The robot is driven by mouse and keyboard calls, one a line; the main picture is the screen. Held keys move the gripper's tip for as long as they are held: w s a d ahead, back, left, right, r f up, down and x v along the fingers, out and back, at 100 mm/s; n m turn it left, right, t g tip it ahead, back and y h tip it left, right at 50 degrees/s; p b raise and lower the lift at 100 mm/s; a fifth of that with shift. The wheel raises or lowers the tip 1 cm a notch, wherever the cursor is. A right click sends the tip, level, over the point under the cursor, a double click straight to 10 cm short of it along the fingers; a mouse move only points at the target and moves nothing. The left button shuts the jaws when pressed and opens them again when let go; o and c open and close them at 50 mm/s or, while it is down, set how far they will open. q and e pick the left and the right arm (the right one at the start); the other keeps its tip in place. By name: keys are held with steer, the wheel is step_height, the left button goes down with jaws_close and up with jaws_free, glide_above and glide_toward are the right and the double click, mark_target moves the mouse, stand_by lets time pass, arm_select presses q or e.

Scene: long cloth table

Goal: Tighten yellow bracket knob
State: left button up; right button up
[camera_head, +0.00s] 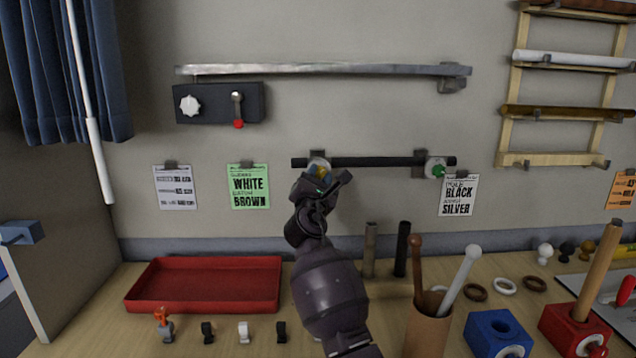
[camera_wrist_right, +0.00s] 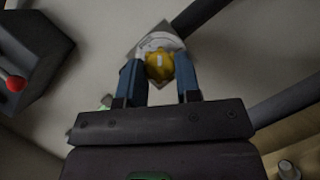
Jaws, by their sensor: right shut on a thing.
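The yellow bracket knob (camera_wrist_right: 159,66) sits between the two blue-padded fingers of my right gripper (camera_wrist_right: 160,82) in the right wrist view. The fingers are shut on it from both sides. Behind it is the pale bracket plate (camera_wrist_right: 158,38) on the wall. In the head view my right gripper (camera_head: 321,184) reaches up to the left bracket (camera_head: 318,163) of the black rod (camera_head: 370,162), and covers most of the knob. The right bracket (camera_head: 430,168) has a green knob (camera_head: 438,171). My left gripper is not in view.
A dark box (camera_head: 219,103) with a white dial and red-tipped lever is on the wall above left, under a silver rod (camera_head: 320,69). Paper notes hang below. On the table are a red tray (camera_head: 205,284), upright rods, a brown cup (camera_head: 427,325) and a blue block (camera_head: 497,334).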

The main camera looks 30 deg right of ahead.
steer(key=m+g, duration=0.1)
steer(key=m, duration=0.3)
steer(key=shift+a+g, duration=0.1)
steer(key=shift+g, duration=0.2)
steer(key=m, duration=0.1)
steer(key=m+g, duration=0.1)
steer(key=m, duration=0.2)
steer(key=shift+r+g+h, duration=0.25)
steer(key=shift+g+h, duration=0.05)
steer(key=m+g+p, duration=0.1)
steer(key=m, duration=0.2)
steer(key=shift+r, duration=0.1)
steer(key=shift+m+g+y+p, duration=0.4)
steer(key=shift+m+y+p, duration=0.1)
steer(key=shift+m, duration=0.4)
steer(key=shift+w, duration=0.1)
steer(key=o, duration=0.9)
